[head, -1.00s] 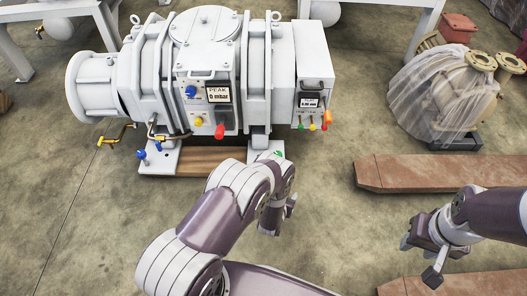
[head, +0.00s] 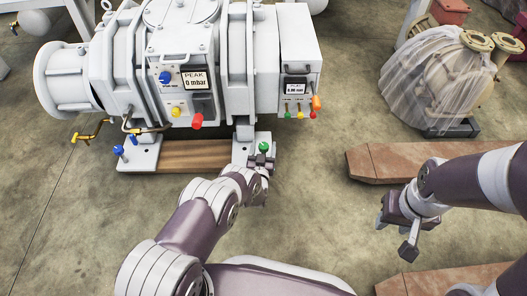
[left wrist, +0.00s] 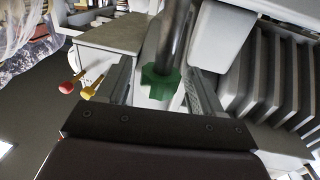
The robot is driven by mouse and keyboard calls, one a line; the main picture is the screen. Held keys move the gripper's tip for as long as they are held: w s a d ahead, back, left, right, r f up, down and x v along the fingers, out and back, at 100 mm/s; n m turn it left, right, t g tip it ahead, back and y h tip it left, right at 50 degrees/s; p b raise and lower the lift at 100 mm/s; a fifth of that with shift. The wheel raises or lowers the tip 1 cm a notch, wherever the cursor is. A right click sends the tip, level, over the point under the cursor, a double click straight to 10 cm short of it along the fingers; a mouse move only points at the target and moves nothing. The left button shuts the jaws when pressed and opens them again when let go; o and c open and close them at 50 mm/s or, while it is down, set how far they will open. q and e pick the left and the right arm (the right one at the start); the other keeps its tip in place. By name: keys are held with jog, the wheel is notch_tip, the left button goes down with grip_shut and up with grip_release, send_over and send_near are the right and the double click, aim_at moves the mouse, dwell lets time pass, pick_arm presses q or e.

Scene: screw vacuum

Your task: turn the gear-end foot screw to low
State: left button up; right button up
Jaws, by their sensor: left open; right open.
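The white vacuum pump (head: 215,70) stands on its feet over a wooden board. A green-knobbed foot screw (head: 264,147) stands on the foot at the pump's right end. In the left wrist view, the green knob (left wrist: 160,83) lies between the two fingers, with a dark shaft beyond it. My left gripper (head: 262,162) is open around the knob; I see no clear contact. A blue-knobbed screw (head: 118,150) stands on the foot at the left end. My right gripper (head: 396,228) is open and empty, well to the right above the floor.
The pump front has a PEAK display (head: 195,79) reading 0 mbar and a red knob (head: 197,121). A smaller panel (head: 297,87) with coloured levers is above right of the green screw. Wooden beams (head: 390,163) and a wrapped pump (head: 440,85) lie to the right.

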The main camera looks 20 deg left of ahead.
pick_arm(q)
jog(key=shift+w, duration=0.2)
jog(key=c, duration=1)
jog(key=shift+d+f+n+y+b, duration=0.1)
jog(key=shift+f+n+y+b, duration=0.05)
jog(key=shift+n+y+b, duration=0.2)
jog(key=n+g+y+b, duration=0.1)
jog(key=n+y+b, duration=0.1)
jog(key=n+g+y+b, duration=0.1)
jog(key=y+b, duration=0.2)
jog(key=shift+f+n+y, duration=0.1)
jog(key=shift+n+y, duration=0.25)
jog(key=shift+r+g+y, duration=0.2)
jog(key=shift+g+y, duration=0.1)
jog(key=shift+o, duration=0.2)
jog(key=shift+r, duration=0.1)
jog(key=o, duration=1)
jog(key=shift+c, duration=0.2)
